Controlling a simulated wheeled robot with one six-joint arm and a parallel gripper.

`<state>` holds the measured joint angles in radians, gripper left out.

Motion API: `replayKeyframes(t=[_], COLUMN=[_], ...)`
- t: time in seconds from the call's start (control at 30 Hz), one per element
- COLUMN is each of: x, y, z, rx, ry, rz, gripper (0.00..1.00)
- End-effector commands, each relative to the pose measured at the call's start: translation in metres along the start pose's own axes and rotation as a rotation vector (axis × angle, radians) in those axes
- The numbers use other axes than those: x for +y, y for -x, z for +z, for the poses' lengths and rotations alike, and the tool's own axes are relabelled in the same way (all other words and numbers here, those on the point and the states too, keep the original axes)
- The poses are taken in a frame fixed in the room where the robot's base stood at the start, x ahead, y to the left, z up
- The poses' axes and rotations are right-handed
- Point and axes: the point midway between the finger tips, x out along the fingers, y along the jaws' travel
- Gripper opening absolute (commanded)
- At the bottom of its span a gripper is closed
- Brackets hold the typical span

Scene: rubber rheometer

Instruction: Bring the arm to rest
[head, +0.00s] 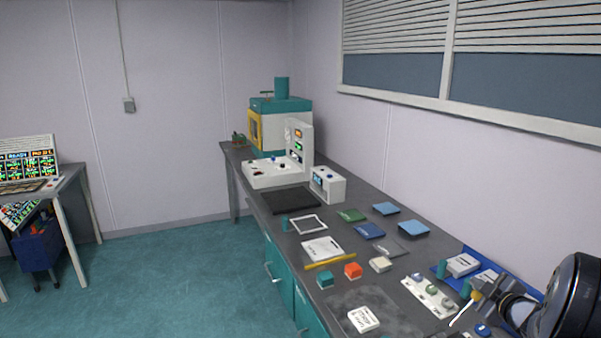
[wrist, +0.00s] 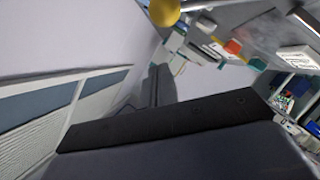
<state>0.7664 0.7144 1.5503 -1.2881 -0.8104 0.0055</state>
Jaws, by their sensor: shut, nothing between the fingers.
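My arm reaches in at the lower right of the head view, over the near right end of the bench (head: 385,290). My gripper (head: 492,298) is at its end, small and partly cluttered by things behind it. It is shut and holds nothing. A yellow rounded piece (head: 477,296) shows beside the gripper; I cannot tell if they touch. A yellow ball (wrist: 163,12) shows at the top edge of the wrist view. A large dark block (wrist: 170,125) fills the lower wrist view, and the fingertips cannot be made out there.
Near the gripper are a white panel with round knobs (head: 430,297) and a blue tray (head: 468,252). Small boxes and sheets cover the bench middle. A teal and white machine (head: 281,128) stands at the far end. The wall is close on the right; floor (head: 165,275) is clear at left.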

Motion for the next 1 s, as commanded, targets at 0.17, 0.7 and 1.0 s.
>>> replayKeyframes(t=[0.17,0.7,1.0], x=[-0.026,-0.050,-0.060], y=[0.006,0.017,0.021], z=[-0.012,-0.034,-0.042], rx=[-0.002,-0.002,-0.002], ry=[0.003,0.170,0.262], rz=[0.001,0.079,0.123], gripper=[0.00,0.00,0.00])
